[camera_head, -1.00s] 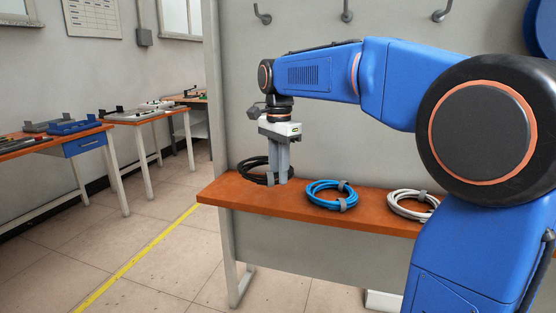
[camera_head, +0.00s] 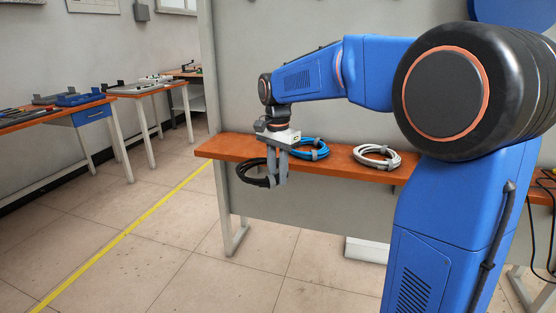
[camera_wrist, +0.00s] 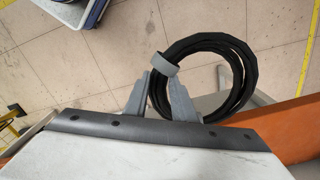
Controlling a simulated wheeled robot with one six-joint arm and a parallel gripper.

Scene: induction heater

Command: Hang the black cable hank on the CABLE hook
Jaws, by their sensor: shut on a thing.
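The black cable hank (camera_head: 254,172) is a coiled loop with a grey band, held in front of the bench shelf in the head view. In the wrist view the black hank (camera_wrist: 243,62) shows as a ring with its near side between the fingers. My gripper (camera_head: 276,183) is shut on the hank's side and points down. It also shows in the wrist view (camera_wrist: 165,105). The hank hangs out to the left of the fingers, clear of the shelf. No hook shows in the current head view, so the CABLE hook is out of view.
The orange-brown shelf (camera_head: 222,147) holds a blue cable hank (camera_head: 312,146) and a white cable hank (camera_head: 376,155). A grey panel (camera_head: 240,70) stands behind. Other workbenches (camera_head: 62,113) stand at the left. The floor (camera_head: 150,220) in front is open.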

